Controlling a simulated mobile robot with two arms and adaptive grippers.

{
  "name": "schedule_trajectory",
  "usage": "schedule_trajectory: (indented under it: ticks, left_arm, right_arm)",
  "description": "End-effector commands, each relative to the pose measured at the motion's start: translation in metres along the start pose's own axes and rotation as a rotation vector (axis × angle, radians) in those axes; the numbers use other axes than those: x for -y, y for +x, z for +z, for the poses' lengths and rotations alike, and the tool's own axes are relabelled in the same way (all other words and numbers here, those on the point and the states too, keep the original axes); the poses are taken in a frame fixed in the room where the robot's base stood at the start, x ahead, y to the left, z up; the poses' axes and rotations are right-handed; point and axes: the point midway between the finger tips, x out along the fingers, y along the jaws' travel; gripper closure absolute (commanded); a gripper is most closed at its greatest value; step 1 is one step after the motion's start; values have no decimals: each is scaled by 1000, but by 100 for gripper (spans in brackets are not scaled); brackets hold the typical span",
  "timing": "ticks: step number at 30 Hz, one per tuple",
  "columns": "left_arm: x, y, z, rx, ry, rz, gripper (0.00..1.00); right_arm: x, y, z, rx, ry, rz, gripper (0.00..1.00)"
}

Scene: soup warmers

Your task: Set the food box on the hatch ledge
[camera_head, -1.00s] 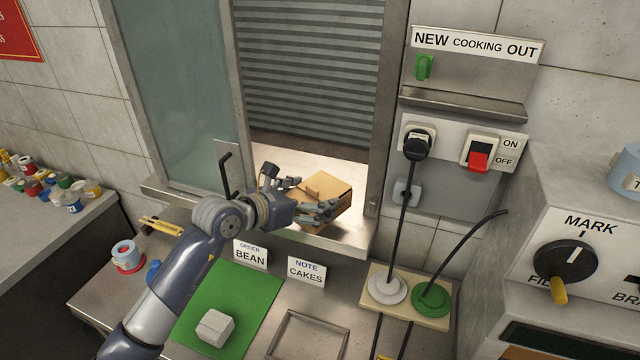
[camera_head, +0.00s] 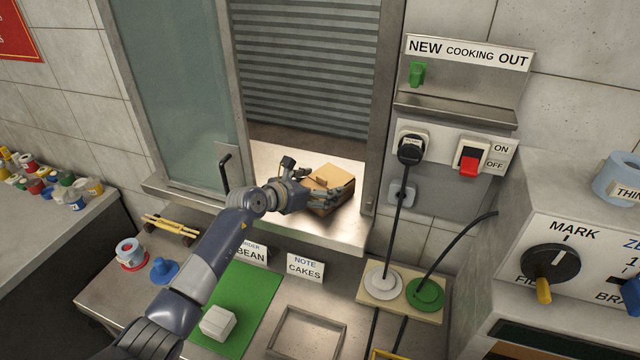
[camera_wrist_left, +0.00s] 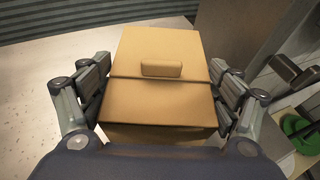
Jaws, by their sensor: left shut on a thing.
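The food box (camera_head: 334,181) is a brown cardboard box with a small tab on its lid. My left gripper (camera_head: 318,196) is shut on it, and in the left wrist view the box (camera_wrist_left: 160,85) sits between the two fingers (camera_wrist_left: 160,100). The box is at the hatch opening, over the metal hatch ledge (camera_head: 275,165). I cannot tell whether its underside touches the ledge. My right gripper is not in view.
The sliding glass panel (camera_head: 175,90) with its black handle (camera_head: 224,172) stands left of the opening. A ribbed shutter (camera_head: 305,75) is behind. Below are a green mat (camera_head: 240,300), a white block (camera_head: 217,323) and label cards (camera_head: 305,268).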

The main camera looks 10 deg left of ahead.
Motion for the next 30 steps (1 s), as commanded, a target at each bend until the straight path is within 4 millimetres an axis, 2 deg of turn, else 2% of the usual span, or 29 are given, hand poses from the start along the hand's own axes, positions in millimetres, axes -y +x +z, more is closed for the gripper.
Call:
schedule_trajectory:
  ticks: [11, 12, 14, 15, 30]
  left_arm:
    - [0, 2, -5, 1, 1, 0, 41]
    - [0, 2, -6, 0, 1, 0, 15]
    - [0, 2, -5, 0, 0, 0, 1]
    - [0, 2, -5, 0, 0, 0, 0]
    - [0, -1, -2, 0, 1, 0, 0]
  right_arm:
    - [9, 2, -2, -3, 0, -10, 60]
    - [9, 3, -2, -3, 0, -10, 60]
    - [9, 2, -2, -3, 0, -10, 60]
    - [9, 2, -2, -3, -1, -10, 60]
    - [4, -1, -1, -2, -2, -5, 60]
